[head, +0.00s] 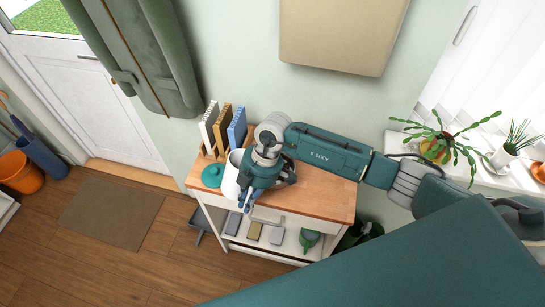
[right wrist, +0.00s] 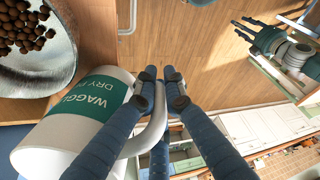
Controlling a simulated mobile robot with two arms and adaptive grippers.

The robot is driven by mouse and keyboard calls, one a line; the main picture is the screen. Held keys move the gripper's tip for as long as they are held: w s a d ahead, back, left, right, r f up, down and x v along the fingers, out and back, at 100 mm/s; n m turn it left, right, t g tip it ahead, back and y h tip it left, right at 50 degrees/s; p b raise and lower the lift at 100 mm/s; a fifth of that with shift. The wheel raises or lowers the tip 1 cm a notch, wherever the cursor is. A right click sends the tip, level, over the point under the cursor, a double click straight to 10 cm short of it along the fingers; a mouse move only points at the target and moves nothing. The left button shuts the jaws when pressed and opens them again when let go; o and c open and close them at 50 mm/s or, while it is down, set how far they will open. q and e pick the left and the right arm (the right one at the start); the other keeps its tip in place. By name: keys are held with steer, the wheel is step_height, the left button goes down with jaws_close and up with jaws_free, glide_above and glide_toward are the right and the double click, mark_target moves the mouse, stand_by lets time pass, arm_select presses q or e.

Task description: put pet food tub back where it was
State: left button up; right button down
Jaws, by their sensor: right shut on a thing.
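The white pet food tub (head: 231,176) is at the left end of the wooden-topped trolley (head: 315,194), partly hidden by my right gripper (head: 247,199). I cannot tell whether it rests on the top. In the right wrist view the tub (right wrist: 45,140) shows a green label and a handle. My right gripper (right wrist: 160,80) is shut on that handle. Brown kibble (right wrist: 28,25) fills a pale round vessel at the upper left there; how it joins the tub is unclear. A teal lid (head: 212,175) lies left of the tub. My left gripper (right wrist: 240,30) looks open and empty, away from the tub.
White, brown and blue upright items (head: 223,128) stand at the trolley's back left. Brushes and a green dustpan (head: 309,239) lie on its lower shelf. A coat (head: 140,55) hangs above left. A potted plant (head: 438,147) stands on the sill at right.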

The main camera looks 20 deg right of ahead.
arm_select(q)
steer(key=shift+r+p, duration=0.5)
steer(key=shift+r, duration=0.55)
arm_select(e)
steer(key=shift+a+r+t+h, duration=0.15)
steer(key=shift+a+h, duration=0.1)
steer(key=shift+h, duration=0.7)
steer(key=shift+a+f+t+h, duration=0.1)
steer(key=shift+a+t+h, duration=0.1)
steer(key=shift+h, duration=0.75)
